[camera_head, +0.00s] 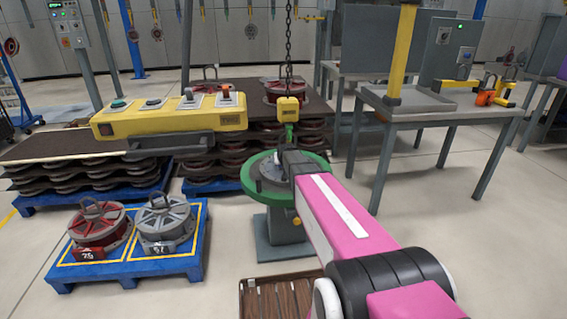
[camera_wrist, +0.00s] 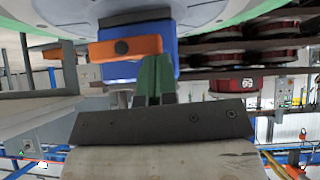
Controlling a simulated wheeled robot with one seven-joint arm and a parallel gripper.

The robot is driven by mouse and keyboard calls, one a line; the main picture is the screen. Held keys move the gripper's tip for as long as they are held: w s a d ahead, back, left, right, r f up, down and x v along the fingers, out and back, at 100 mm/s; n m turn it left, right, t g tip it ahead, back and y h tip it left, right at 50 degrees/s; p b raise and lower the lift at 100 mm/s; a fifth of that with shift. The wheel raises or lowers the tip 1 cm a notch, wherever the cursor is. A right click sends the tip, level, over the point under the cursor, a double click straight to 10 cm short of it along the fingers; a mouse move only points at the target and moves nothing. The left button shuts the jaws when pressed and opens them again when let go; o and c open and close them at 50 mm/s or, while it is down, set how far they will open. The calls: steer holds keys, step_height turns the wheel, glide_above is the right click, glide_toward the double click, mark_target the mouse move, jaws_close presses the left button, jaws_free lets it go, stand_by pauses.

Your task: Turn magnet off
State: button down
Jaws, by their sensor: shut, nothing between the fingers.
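A blue block with an orange lever (camera_wrist: 130,47) shows in the wrist view, beside the grey disc with a green rim (camera_wrist: 130,12). I take the block to be the magnet; the head view hides it behind my arm. My gripper (camera_wrist: 155,64) has its green fingers together and empty, with the tips close to the blue block and lever. I cannot tell whether they touch. In the head view my arm reaches over the round stand with the green ring (camera_head: 252,190). A yellow hoist block (camera_head: 289,108) hangs on a chain just above there.
A yellow control pendant (camera_head: 170,121) hangs at left. A blue pallet (camera_head: 130,268) below it holds a red wheel part (camera_head: 99,224) and a grey one (camera_head: 164,222). Stacked parts stand behind. A grey table (camera_head: 435,103) is at right, with open floor in front of it.

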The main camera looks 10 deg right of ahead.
steer(key=shift+a+f+h, duration=0.2)
steer(key=shift+h, duration=0.2)
steer(key=n+h, duration=0.1)
steer(key=f+h, duration=0.1)
steer(key=shift+a+f+n+h, duration=0.2)
steer(key=shift+a+n+h, duration=0.2)
steer(key=n+h, duration=0.1)
steer(key=f+h, duration=0.1)
steer(key=shift+a+f+n+t+h, duration=0.1)
steer(key=shift+f+n+t+h, duration=0.2)
steer(key=shift+n+t+h, duration=0.1)
steer(key=shift+f, duration=0.85)
steer(key=shift+d+f, duration=0.15)
steer(key=shift+d, duration=0.05)
steer(key=shift+s, duration=0.1)
steer(key=v, duration=1)
steer(key=shift+s+a, duration=0.2)
steer(key=shift+a, duration=0.05)
steer(key=shift+s, duration=0.1)
